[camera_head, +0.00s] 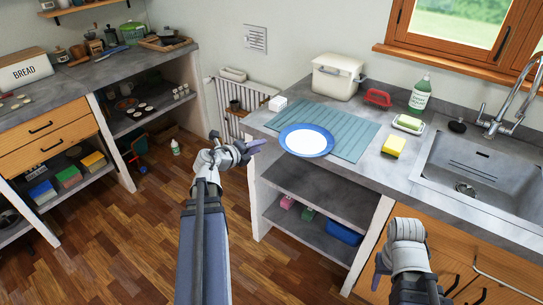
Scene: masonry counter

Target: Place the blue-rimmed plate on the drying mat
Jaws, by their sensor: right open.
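The blue-rimmed plate (306,141), with a white centre, lies flat over the left front part of the blue-green drying mat (358,131) on the grey counter. My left gripper (256,147) is left of the plate, beside the counter's left end, and apart from the plate. Its fingers are small and seen edge-on, so their opening is unclear. My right gripper (414,275) is open and empty in front of the counter, at the lower right. Nothing hides the plate.
A yellow sponge (393,145), a soap dish (408,124) and a green bottle (420,94) stand between mat and sink (483,165).

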